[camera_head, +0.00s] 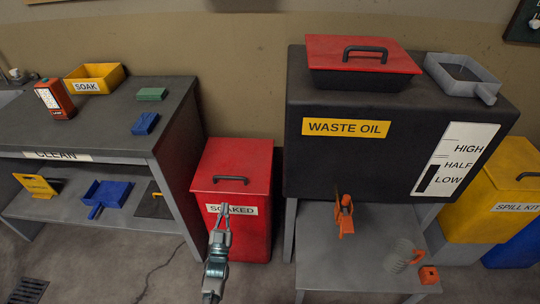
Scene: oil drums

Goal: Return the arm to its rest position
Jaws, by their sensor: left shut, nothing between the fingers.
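My left gripper (222,218) shows in the head view with its arm rising from the bottom edge, left of centre. Its fingers are shut with nothing between them. It stands in front of the red bin (252,163) labelled SOAKED and covers part of that bin's front; I cannot tell how far apart they are. The bin's red lid is down. My right gripper is not in view.
The dark WASTE OIL tank (300,165) stands right of the bin, with an orange tool (344,215) below it. A grey bench (105,125) stands on the left. Yellow SPILL KIT (500,195) is far right. A cable lies on the floor.

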